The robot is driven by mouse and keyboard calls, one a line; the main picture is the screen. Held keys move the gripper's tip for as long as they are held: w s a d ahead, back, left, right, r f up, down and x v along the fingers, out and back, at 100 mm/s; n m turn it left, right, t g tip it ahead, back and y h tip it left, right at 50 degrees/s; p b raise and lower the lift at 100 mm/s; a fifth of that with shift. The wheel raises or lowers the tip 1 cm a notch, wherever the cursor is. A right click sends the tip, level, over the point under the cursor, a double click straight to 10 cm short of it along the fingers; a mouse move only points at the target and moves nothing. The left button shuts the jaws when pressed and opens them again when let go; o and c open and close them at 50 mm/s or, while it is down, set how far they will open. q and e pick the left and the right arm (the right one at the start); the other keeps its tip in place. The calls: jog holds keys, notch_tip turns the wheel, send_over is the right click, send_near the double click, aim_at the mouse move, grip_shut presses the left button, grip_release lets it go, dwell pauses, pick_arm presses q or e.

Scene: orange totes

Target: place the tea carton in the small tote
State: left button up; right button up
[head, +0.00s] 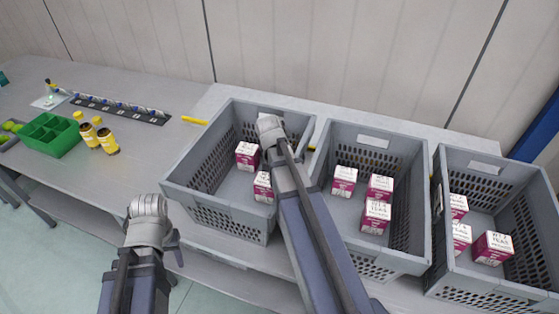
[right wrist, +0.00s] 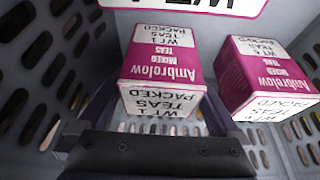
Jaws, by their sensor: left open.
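Tea cartons, white and magenta, stand in three grey totes. The left tote (head: 222,222) holds two visible cartons, one at the back (head: 247,155) and one nearer (head: 263,187). My right arm reaches over this tote and hides part of its inside; my right gripper is mostly hidden in the head view. In the right wrist view, the right gripper's (right wrist: 160,105) dark fingers flank a tea carton (right wrist: 160,75); whether they grip it is unclear. A second carton (right wrist: 262,78) stands to the right. My left gripper (head: 148,208) is open, left of the left tote. No tote looks clearly smaller.
The middle tote (head: 400,262) and right tote (head: 440,283) each hold several cartons. A green divided bin (head: 52,135), yellow-capped bottles (head: 100,140) and a dark rack (head: 120,108) are on the left of the table. The table between bottles and left tote is clear.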

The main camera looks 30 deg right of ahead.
jog(key=p+v, duration=1.1)
jog(key=v, duration=0.1)
